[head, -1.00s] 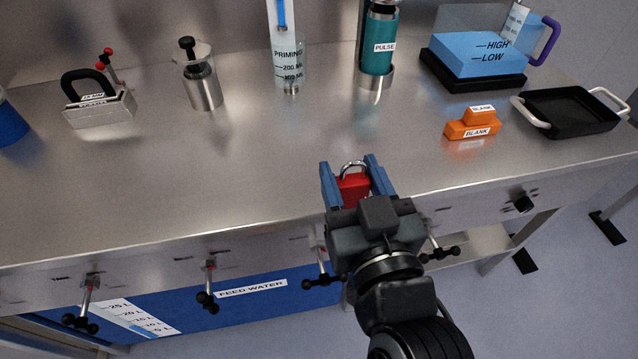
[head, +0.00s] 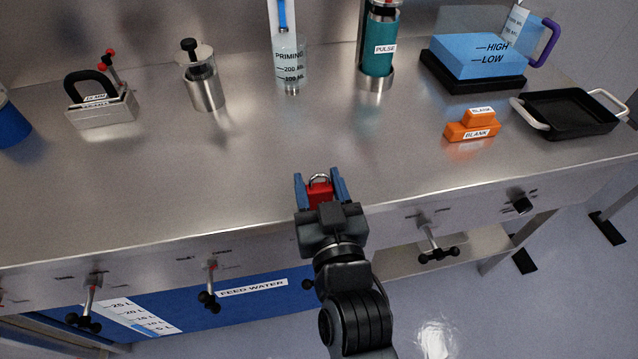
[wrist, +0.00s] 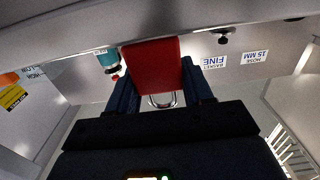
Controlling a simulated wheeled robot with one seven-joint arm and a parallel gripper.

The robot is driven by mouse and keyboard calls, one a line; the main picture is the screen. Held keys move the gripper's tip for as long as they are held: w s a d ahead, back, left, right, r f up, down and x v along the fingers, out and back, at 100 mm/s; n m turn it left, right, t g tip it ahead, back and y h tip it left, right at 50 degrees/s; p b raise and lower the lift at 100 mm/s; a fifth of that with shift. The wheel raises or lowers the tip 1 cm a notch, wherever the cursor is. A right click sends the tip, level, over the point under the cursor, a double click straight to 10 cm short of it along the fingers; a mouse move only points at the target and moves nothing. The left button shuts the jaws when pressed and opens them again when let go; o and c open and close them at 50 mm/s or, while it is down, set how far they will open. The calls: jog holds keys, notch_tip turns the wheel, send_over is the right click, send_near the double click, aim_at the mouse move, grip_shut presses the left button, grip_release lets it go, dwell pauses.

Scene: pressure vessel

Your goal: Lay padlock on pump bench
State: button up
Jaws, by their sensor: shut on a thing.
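The red padlock (head: 319,193) with its silver shackle is between the blue fingers of my gripper (head: 319,187), which is shut on it. In the head view they are at the front part of the steel pump bench (head: 200,170), near its front edge. The shackle points toward the back of the bench. In the wrist view the red padlock body (wrist: 153,64) sits between the fingers, with the shackle below it. I cannot tell whether the padlock touches the bench top.
Orange blank blocks (head: 472,126) and a black tray (head: 568,112) stand to the right. A priming beaker (head: 290,65), a steel plunger pot (head: 203,80) and a grey block with a black handle (head: 100,108) stand behind and left. Valve handles (head: 438,252) stick out in front. The middle is clear.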

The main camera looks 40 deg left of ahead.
jog(key=shift+f, duration=0.1)
jog(key=o, duration=1.1)
jog(key=shift+r, duration=0.2)
jog(key=b+v, duration=0.2)
jog(key=v, duration=1)
jog(key=shift+f, duration=0.1)
